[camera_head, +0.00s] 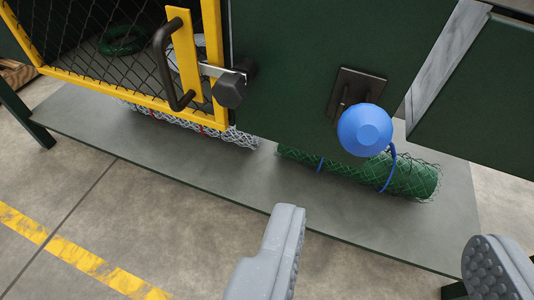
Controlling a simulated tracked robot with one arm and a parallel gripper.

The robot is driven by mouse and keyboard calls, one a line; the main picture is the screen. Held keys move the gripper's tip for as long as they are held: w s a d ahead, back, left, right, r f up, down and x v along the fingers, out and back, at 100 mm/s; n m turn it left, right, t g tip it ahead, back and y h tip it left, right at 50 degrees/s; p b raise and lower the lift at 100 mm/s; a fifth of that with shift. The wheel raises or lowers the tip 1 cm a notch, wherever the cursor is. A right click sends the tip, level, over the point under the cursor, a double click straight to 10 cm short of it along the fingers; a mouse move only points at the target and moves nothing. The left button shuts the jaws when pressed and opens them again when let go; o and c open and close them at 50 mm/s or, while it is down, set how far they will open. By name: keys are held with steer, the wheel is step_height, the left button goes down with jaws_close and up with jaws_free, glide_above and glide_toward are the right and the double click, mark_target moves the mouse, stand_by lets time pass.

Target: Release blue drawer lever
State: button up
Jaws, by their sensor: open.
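The blue drawer lever shows as a round faceted blue knob (365,130) on a dark mounting plate (354,92), fixed to a dark green panel (290,60). My gripper (385,255) is at the bottom of the picture with its two grey fingers wide apart. Nothing is between the fingers. The knob is above the gap between the fingers in the picture and apart from both.
A yellow-framed mesh door (185,55) with a black handle (165,65) and dark latch knob (229,90) is at upper left. Rolls of green mesh (410,178) and silvery mesh (225,132) lie on the low grey shelf (215,170). Concrete floor with a yellow stripe (80,258) is clear at lower left.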

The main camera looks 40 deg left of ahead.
mark_target(358, 124)
steer(key=b+x, duration=0.2)
steer(key=x, duration=1.1)
steer(key=shift+w+a+f+b, duration=0.2)
steer(key=shift+w+a+b, duration=0.1)
steer(key=shift+b, duration=0.1)
jaws_close()
steer(key=shift+s, duration=0.1)
